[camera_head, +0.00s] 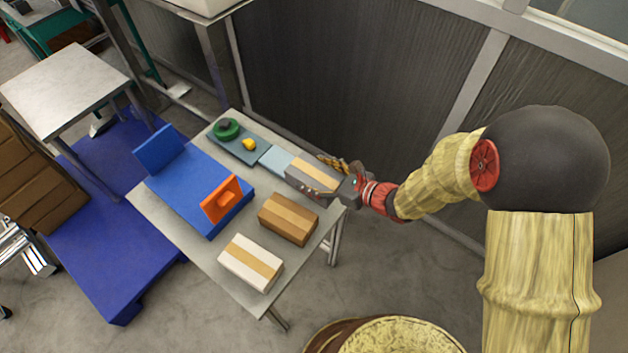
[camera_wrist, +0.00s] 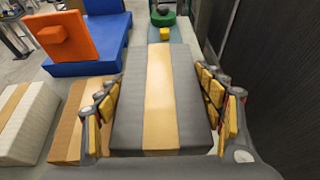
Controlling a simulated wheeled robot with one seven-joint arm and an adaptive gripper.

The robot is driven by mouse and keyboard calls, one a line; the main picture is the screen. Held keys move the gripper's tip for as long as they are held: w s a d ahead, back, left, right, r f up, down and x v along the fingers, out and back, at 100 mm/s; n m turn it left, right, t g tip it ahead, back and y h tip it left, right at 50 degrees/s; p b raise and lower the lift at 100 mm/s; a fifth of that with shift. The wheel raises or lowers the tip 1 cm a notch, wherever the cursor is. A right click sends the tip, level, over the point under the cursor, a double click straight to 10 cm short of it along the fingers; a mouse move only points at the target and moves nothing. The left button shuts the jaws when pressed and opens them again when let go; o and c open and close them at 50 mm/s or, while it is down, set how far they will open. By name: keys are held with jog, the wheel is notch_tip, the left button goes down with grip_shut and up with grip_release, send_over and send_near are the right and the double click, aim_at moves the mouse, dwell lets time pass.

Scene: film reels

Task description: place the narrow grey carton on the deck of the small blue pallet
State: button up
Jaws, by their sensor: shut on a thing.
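The narrow grey carton (camera_head: 301,171) with a tan tape stripe is at the back right of the grey table. My gripper (camera_head: 322,178) is shut on it, with fingers along both long sides. In the wrist view the carton (camera_wrist: 188,100) lies lengthwise between the yellow-padded fingers (camera_wrist: 163,98). I cannot tell whether its underside touches the table. The small blue pallet (camera_head: 182,190) lies on the table, left of the carton. It has an upright blue panel at its far left end and an orange block (camera_head: 227,200) standing at its near right end. Its middle deck is bare.
A brown carton (camera_head: 288,219) and a white carton (camera_head: 250,263) stand near the front right of the table (camera_head: 200,240). Behind the pallet, a teal tray (camera_head: 240,150) holds a green ring (camera_head: 227,129) and a yellow piece (camera_head: 249,145). A dark wall panel rises behind the table.

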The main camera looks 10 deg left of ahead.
aim_at(314, 173)
jog(key=w+f, duration=0.1)
jog(key=w+a+f+b, duration=0.1)
jog(key=w+f, duration=0.1)
jog(key=shift+f, duration=0.3)
jog(key=shift+f+b, duration=0.7)
jog(key=shift+f, duration=0.8)
jog(key=shift+f, duration=0.15)
jog(key=o, duration=1.5)
